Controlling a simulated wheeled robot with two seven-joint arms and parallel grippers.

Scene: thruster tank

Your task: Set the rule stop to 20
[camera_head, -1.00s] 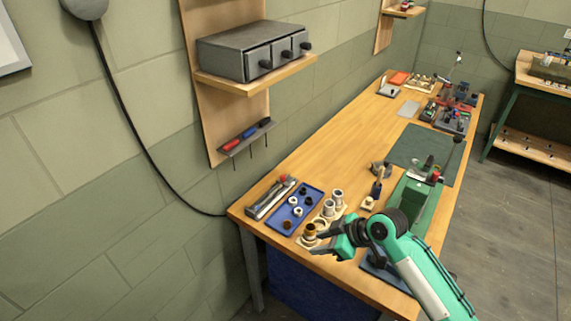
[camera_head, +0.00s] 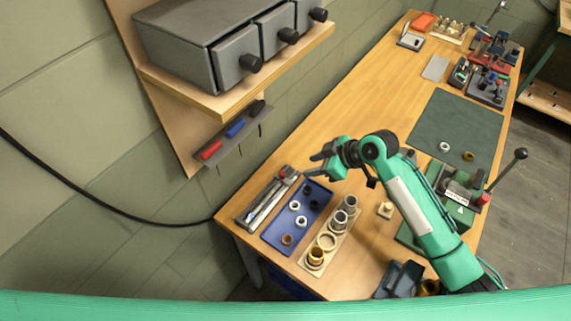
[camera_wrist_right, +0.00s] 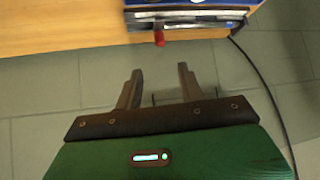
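The rule device (camera_head: 266,199), a long grey metal fixture, lies at the near left corner of the bench. Its red knob (camera_head: 284,172) is at the far end; the scale and its numbers are too small to read. In the right wrist view the grey device (camera_wrist_right: 185,20) is at the top edge, with the red knob (camera_wrist_right: 160,38) pointing toward the gripper. My right gripper (camera_head: 314,164) is open and empty, above the bench just right of the knob. Its parted fingers also show in the right wrist view (camera_wrist_right: 158,82). My left gripper is not in view.
A blue tray (camera_head: 272,236) with small rings stands beside the rule device. A wooden holder (camera_head: 312,268) with cylindrical parts is right of it. A green press (camera_head: 462,212) stands on the right. A shelf with drawers (camera_head: 215,55) hangs on the wall above.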

